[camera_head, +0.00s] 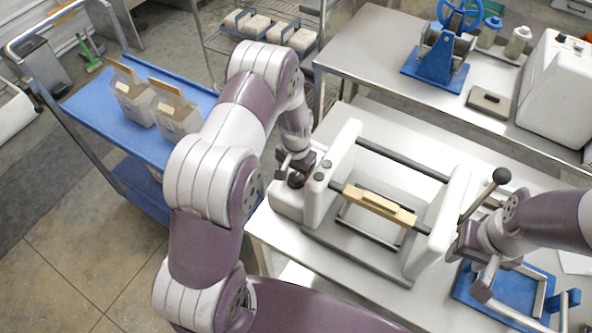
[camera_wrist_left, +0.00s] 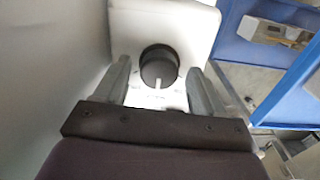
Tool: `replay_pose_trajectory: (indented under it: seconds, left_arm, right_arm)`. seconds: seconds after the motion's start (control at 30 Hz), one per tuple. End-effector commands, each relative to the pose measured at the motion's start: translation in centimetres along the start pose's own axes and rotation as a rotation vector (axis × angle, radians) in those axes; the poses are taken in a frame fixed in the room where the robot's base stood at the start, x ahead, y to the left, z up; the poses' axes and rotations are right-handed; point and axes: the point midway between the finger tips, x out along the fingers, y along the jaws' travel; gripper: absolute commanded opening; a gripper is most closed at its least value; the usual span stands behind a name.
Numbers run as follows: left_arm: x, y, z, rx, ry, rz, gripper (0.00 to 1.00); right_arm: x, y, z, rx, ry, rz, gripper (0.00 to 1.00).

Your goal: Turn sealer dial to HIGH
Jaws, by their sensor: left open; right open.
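The sealer (camera_head: 332,172) is a white frame with two end plates, dark rails and a tan bar, on the steel table. Its black round dial (camera_wrist_left: 158,66) is on a white box at its left end. In the left wrist view a white mark on the dial points toward the bottom of the picture; labels are too small to read. My left gripper (camera_wrist_left: 161,68) is open, its fingers on either side of the dial; contact cannot be told. The dial also shows in the head view (camera_head: 296,180). My right gripper (camera_head: 471,268) is open and empty near the sealer's right end.
A lever with a black ball (camera_head: 502,176) rises at the sealer's right end. A blue tray (camera_head: 463,290) lies on the table at lower right. A back table (camera_head: 370,45) holds a blue-wheeled press.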

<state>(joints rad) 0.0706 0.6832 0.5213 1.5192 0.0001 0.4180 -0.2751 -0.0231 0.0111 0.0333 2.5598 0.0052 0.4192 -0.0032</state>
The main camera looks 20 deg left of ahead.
Motion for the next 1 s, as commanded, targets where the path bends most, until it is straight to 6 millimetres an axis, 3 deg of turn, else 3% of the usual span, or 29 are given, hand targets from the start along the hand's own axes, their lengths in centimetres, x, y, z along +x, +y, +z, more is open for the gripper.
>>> replay_pose_trajectory:
  seconds: [0.3,0.5,1.0]
  left_arm:
    - [0.46,0.0,0.01,0.0,0.001,0.0,0.69]
    - [0.44,0.0,0.0,0.0,0.001,0.0,0.13]
    - [0.55,-0.05,-0.06,0.129,0.002,-0.001,0.13]
  right_arm:
    - [-0.09,0.0,0.0,0.0,0.0,0.0,0.43]
    - [-0.09,0.0,0.0,0.0,0.0,0.0,0.43]
    - [0.66,0.0,0.09,0.0,0.0,0.0,0.43]
